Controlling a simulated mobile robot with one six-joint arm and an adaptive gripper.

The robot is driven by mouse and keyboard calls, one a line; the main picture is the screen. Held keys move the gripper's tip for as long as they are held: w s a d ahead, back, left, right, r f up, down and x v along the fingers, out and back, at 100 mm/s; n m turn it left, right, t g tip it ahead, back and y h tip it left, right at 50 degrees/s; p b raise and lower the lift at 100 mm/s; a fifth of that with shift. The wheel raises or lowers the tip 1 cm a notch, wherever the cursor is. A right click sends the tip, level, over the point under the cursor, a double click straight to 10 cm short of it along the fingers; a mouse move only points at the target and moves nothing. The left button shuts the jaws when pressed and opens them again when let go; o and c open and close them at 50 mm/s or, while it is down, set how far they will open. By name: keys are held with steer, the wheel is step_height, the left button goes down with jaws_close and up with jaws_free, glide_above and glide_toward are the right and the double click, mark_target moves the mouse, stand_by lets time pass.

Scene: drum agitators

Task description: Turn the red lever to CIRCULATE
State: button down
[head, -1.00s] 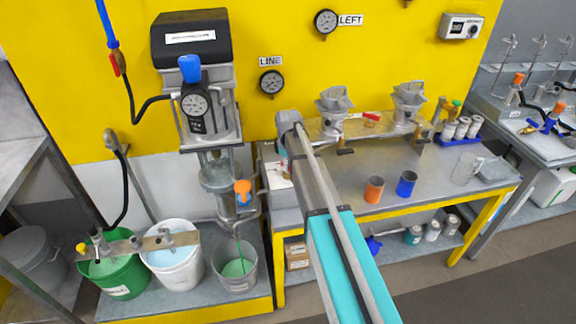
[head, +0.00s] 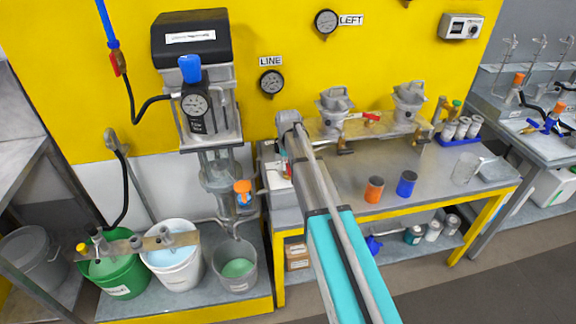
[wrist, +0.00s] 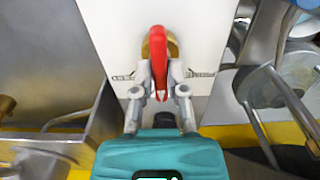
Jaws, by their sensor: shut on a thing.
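In the wrist view a red lever (wrist: 158,68) stands in front of a brass fitting (wrist: 146,50) on a white panel (wrist: 110,40). My gripper (wrist: 160,94) is shut on the lever's near end, with one finger on each side. The lever points toward me, roughly between two small dark markings on the panel's left (wrist: 123,77) and right (wrist: 200,74). Their lettering is too small to read. In the head view my arm runs forward over the bench edge and hides the fingers and the lever.
A steel bench (head: 335,195) holds an orange cup (head: 374,190) and a blue cup (head: 407,184). Two grey pump heads stand at its back. A green bucket (head: 125,290), a white bucket (head: 170,275) and a clear bucket (head: 248,283) stand on the left platform.

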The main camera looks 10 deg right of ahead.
steer(key=c, duration=0.7)
jaws_free()
steer(key=shift+o, duration=0.2)
steer(key=shift+n, duration=0.6)
steer(key=n, duration=0.3)
steer(key=shift+n, duration=0.3)
steer(key=n, duration=0.4)
step_height(320, 180, up, 14)
steer(key=p, duration=1.4)
steer(key=s+f+m+b, duration=0.3)
steer(key=s+m, duration=0.5)
steer(key=s, duration=1.7)
steer(key=shift+s+f+m, duration=0.2)
steer(key=shift+s+m, duration=0.2)
